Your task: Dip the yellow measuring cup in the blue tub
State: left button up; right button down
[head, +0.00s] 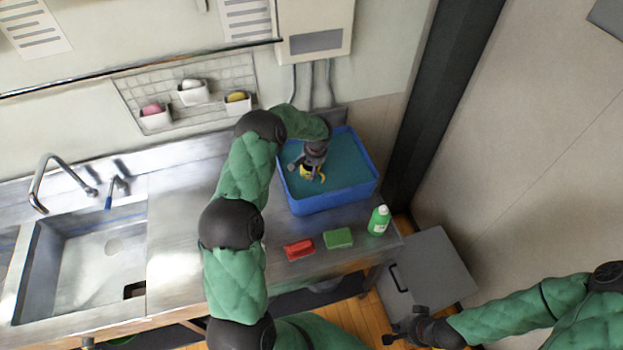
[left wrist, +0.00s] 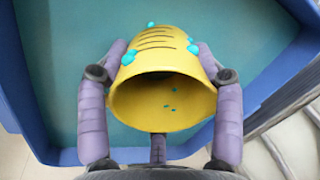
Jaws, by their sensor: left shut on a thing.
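The yellow measuring cup (left wrist: 160,70) is held between the fingers of my left gripper (left wrist: 159,62), which is shut on it. Teal spots cling to the cup's outside and a few show inside its opening. In the head view the cup (head: 309,173) shows only partly below my left gripper (head: 307,170), over the inside of the blue tub (head: 330,202). The tub holds a flat teal surface. I cannot tell whether the cup touches that surface. My right gripper (head: 391,326) is at the lower right, away from the counter, and looks open and empty.
A red brush-like block (head: 298,249), a green sponge (head: 338,238) and a green bottle (head: 379,220) stand in front of the tub on the steel counter (head: 180,225). A sink (head: 90,265) with a tap (head: 45,180) is at the left. Wall baskets hang behind.

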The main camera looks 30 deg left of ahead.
pick_arm(q)
notch_tip(320, 180, up, 12)
jog(key=p, duration=0.4)
dwell(1.0)
jog(key=shift+f, duration=0.1)
dwell(0.7)
